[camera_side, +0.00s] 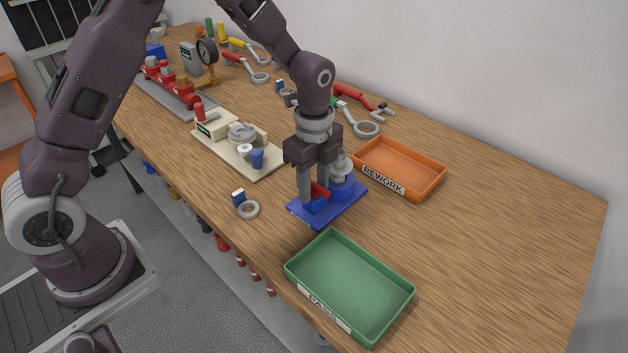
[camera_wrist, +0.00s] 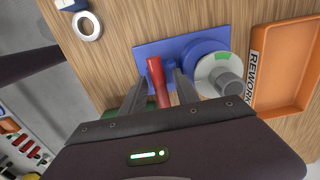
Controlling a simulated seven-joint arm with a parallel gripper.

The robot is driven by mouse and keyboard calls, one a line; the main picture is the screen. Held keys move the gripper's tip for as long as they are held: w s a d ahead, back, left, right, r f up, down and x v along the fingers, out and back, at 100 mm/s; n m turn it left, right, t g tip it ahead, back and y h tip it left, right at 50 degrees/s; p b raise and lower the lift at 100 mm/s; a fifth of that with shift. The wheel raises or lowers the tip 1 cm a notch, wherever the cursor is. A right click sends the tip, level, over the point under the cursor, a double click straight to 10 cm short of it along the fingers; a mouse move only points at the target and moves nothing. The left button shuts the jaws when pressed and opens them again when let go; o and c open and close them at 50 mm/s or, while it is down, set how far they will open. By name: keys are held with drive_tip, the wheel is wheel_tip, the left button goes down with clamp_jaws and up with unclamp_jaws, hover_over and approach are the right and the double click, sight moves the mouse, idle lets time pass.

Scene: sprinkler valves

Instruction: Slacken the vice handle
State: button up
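The vice has a blue base plate (camera_side: 318,212) on the wooden bench, with a raised round blue body (camera_wrist: 199,52). A grey cylindrical part (camera_wrist: 222,76) with a green mark sits in that body. The red vice handle (camera_wrist: 155,72) stands up from the plate beside it, and part of it shows in the side view (camera_side: 320,190). My gripper (camera_wrist: 159,78) points down over the vice with one finger on each side of the handle. The fingers look apart, with a narrow gap beside the handle. Any contact cannot be made out. The handle's lower end is partly hidden.
An orange REWORK tray (camera_side: 440,178) stands right of the vice and a green PASS tray (camera_side: 290,272) in front. A grey ring (camera_side: 249,210) and small blue part (camera_side: 238,196) lie left. A cream fixture board (camera_side: 215,153) is behind left. The bench's right end is clear.

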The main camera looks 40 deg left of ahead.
clamp_jaws()
drive_tip(key=n, duration=0.3)
drive_tip(key=shift+n, duration=0.4)
drive_tip(key=n, duration=1.3)
drive_tip(key=shift+o, duration=0.5)
unclamp_jaws()
drive_tip(key=shift+r, duration=0.1)
